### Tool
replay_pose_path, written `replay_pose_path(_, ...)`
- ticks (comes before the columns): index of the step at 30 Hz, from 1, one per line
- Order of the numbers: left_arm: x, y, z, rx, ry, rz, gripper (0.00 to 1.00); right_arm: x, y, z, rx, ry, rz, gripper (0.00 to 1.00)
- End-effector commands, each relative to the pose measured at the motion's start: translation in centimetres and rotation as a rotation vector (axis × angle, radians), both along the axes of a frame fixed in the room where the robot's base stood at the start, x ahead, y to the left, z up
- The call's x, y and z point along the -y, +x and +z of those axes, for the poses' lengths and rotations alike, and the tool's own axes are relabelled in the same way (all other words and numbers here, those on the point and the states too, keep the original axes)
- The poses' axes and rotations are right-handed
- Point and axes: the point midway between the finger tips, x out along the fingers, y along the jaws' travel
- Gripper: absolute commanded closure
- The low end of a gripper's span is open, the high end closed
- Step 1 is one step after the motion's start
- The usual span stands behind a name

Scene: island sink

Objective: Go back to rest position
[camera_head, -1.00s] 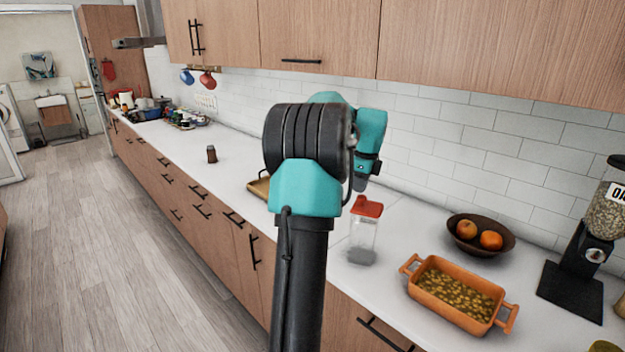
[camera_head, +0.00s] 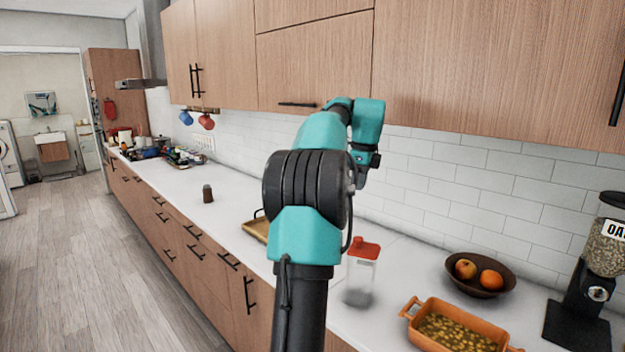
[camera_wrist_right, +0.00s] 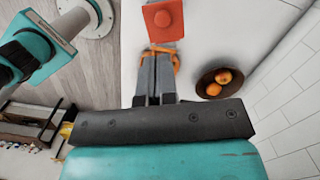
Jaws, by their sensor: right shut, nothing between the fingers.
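My right arm rises in the middle of the head view and bends over the counter. My right gripper (camera_wrist_right: 155,78) shows in the right wrist view with its grey fingers together and nothing between them. In the head view its fingers are mostly hidden behind the wrist. The clear jar with a red lid (camera_head: 362,270) stands on the counter just right of the arm, apart from the gripper; its red lid also shows in the right wrist view (camera_wrist_right: 163,18). My left gripper is not in view.
An orange baking dish (camera_head: 407,312) and a dark bowl (camera_head: 470,289) with fruit stand on the counter at right, near a black grain dispenser (camera_head: 572,325). A wooden tray (camera_head: 254,229) is partly hidden behind the arm. Cupboards (camera_head: 315,55) hang above.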

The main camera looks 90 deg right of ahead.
Motion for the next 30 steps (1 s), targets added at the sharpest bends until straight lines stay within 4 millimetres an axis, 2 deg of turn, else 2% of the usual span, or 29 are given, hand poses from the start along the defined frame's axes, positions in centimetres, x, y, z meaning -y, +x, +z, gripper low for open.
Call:
replay_pose_path(6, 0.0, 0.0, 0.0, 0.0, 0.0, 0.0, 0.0, 0.0, 0.0, 0.6, 0.0, 0.0, 0.0, 1.0)
replay_pose_path(20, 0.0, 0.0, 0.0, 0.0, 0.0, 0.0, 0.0, 0.2, 0.2, 0.1, 0.003, 0.001, 0.01, 1.0)
replay_pose_path(23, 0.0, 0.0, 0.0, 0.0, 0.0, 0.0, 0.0, 1.0, 1.2, -1.5, 0.009, 0.008, 0.049, 1.0)
replay_pose_path(26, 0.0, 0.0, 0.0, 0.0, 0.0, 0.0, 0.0, 2.4, 3.0, -4.5, 0.02, 0.013, 0.127, 1.0)
replay_pose_path(30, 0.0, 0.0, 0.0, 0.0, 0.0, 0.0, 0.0, 4.4, 7.2, -10.5, 0.042, 0.02, 0.287, 1.0)
